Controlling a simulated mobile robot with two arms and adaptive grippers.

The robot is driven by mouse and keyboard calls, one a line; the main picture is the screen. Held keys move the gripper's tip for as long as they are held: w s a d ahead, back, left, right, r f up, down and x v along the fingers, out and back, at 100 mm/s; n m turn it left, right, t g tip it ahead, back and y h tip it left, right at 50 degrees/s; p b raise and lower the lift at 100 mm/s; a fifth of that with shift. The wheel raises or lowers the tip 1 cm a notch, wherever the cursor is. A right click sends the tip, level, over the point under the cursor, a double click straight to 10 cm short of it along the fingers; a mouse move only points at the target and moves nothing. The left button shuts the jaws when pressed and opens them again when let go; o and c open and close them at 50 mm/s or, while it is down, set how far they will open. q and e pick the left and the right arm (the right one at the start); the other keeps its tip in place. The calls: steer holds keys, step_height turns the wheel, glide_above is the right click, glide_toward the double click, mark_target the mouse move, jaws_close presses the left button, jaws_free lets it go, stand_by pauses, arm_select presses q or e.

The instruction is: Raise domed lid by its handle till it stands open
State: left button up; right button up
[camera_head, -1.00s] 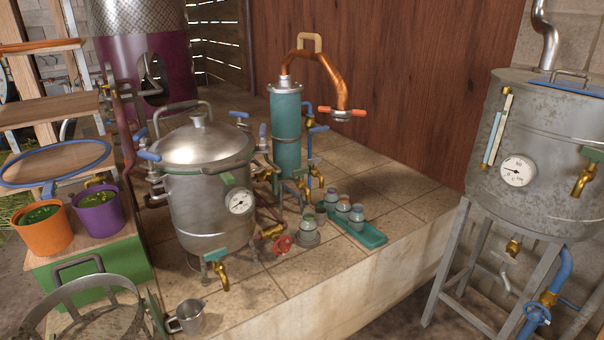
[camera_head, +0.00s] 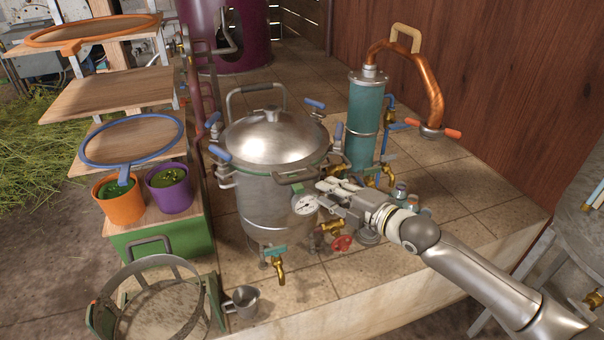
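The domed lid (camera_head: 268,138) is a shiny metal dome, down on the steel pot (camera_head: 262,208) left of centre. A dark handle (camera_head: 296,177) sticks out at the lid's front right edge. A taller grey loop handle (camera_head: 257,88) stands behind the dome. Blue-handled clamps (camera_head: 219,154) stand around the rim, tilted outward. My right gripper (camera_head: 321,193) comes in from the right, just right of the dark handle and near the dial gauge (camera_head: 305,204). Its fingers look apart, with nothing between them. I cannot tell if it touches the handle. My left gripper is not in view.
A teal column (camera_head: 364,120) with a copper pipe (camera_head: 427,85) stands behind my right gripper. A red valve wheel (camera_head: 341,243) and brass tap (camera_head: 279,270) are low at the front. Orange (camera_head: 120,205) and purple (camera_head: 170,192) pots stand left; a metal cup (camera_head: 243,302) stands in front.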

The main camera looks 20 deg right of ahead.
mark_target(305, 179)
steer(key=p+x, duration=0.2)
steer(key=x, duration=0.6)
steer(key=shift+w+f, duration=0.15)
steer(key=shift+w, duration=0.25)
steer(key=shift+p+x, duration=0.3)
steer(key=shift+x, duration=0.45)
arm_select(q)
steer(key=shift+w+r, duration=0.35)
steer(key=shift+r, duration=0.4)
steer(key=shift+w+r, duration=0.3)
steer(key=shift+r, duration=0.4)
arm_select(e)
steer(key=shift+w+f, duration=0.1)
steer(key=shift+w, duration=0.05)
jaws_close()
